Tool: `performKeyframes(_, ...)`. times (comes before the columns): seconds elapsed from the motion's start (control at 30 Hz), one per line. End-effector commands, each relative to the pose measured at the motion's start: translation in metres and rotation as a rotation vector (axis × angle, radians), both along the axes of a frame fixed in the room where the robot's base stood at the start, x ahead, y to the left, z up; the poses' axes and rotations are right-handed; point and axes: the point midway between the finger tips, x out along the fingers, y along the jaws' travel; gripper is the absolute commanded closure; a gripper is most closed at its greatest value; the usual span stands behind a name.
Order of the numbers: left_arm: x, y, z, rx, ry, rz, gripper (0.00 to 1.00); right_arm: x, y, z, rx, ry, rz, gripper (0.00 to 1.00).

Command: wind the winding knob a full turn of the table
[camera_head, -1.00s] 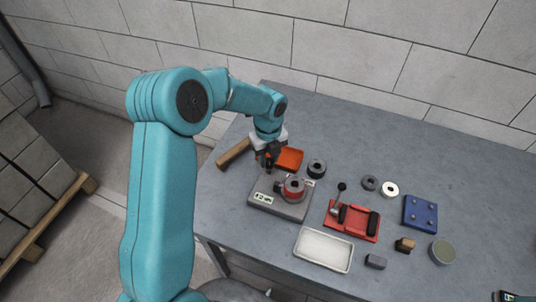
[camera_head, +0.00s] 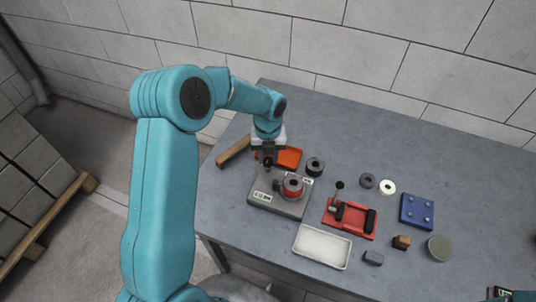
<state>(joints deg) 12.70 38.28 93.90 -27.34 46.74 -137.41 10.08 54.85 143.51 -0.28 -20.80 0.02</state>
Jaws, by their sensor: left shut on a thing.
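A grey winding table (camera_head: 283,207) stands near the left end of the bench, with a label on its front. A red and dark round spool (camera_head: 292,186) sits on it. My left arm reaches over from the left, and my left gripper (camera_head: 268,167) points down at the back left of the spool. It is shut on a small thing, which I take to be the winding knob. The knob itself is too small and too covered by the fingers to make out.
On the bench (camera_head: 370,135) are an orange tray (camera_head: 290,157), dark ring (camera_head: 315,167), wooden bar (camera_head: 233,152), red fixture with lever (camera_head: 349,219), white tray (camera_head: 321,247), blue block (camera_head: 417,211) and round tin (camera_head: 439,248). The back of the bench is clear.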

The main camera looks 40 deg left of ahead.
Motion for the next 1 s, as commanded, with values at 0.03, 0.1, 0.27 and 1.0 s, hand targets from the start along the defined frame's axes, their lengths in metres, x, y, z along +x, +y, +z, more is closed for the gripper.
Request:
performKeyframes(0.03,0.004,0.002,0.005,0.005,-0.016,0.001,0.99,0.0,0.0,0.001,0.0,0.0,0.0,0.38)
performKeyframes(0.1,0.004,0.002,0.005,0.005,-0.016,0.001,0.99,0.0,0.0,0.001,0.0,0.0,0.0,0.38)
performKeyframes(0.27,0.004,0.002,0.005,0.005,-0.016,0.002,0.62,0.0,0.0,0.001,0.0,0.0,0.0,0.38)
performKeyframes(1.0,0.002,0.001,0.073,0.003,-0.013,0.003,0.43,0.0,0.0,-0.009,0.0,0.0,0.0,0.38)
